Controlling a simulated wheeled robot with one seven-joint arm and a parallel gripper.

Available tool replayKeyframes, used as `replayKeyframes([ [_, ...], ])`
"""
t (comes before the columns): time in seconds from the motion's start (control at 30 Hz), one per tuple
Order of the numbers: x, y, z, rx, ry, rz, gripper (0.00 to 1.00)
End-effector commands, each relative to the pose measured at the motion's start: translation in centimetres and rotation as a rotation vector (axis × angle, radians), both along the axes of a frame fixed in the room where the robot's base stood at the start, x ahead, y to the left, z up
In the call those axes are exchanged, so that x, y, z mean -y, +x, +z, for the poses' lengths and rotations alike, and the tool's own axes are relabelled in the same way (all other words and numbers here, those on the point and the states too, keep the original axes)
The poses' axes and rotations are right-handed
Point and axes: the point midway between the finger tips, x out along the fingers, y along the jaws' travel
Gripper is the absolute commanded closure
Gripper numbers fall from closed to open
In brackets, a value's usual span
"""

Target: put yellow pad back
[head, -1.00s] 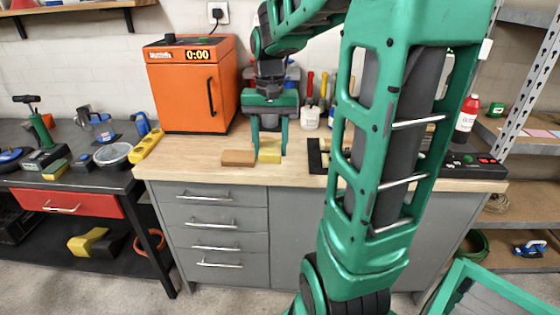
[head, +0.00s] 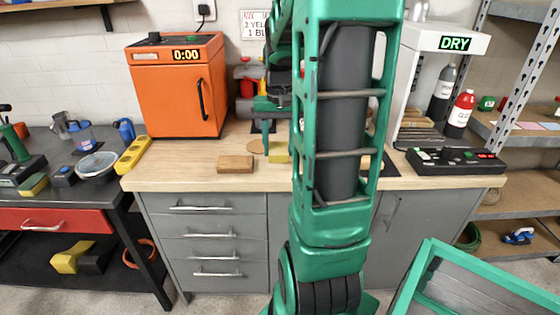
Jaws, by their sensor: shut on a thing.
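The yellow pad (head: 278,153) is a small block between the fingers of my gripper (head: 277,143), low over the wooden bench. My gripper points down and is shut on it. My own arm hides the right part of the gripper and perhaps the pad's right edge. I cannot tell whether the pad touches the bench top. A brown block (head: 236,163) lies on the bench to the left of the pad, apart from it.
A round tan disc (head: 257,147) lies behind the brown block. An orange oven (head: 176,85) stands at the back left, with a yellow power strip (head: 133,154) beside it. A white "DRY" machine (head: 440,65), bottles and a black control panel (head: 455,162) are at the right.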

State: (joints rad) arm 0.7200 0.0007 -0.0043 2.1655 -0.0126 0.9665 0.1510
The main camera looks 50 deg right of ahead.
Motion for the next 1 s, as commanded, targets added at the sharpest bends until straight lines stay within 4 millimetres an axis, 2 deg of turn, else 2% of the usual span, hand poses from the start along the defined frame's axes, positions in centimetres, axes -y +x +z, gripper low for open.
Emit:
replayKeyframes([
  [0.1, 1.7, -0.5, -1.0, -0.001, 0.002, -0.004, 0.78],
  [0.23, 2.5, -0.8, -1.5, 0.0, 0.0, -0.004, 0.78],
  [0.6, 2.5, -0.8, -5.4, -0.001, 0.002, -0.003, 0.78],
  [1.0, 2.5, -0.7, -5.8, 0.001, 0.001, -0.001, 0.78],
])
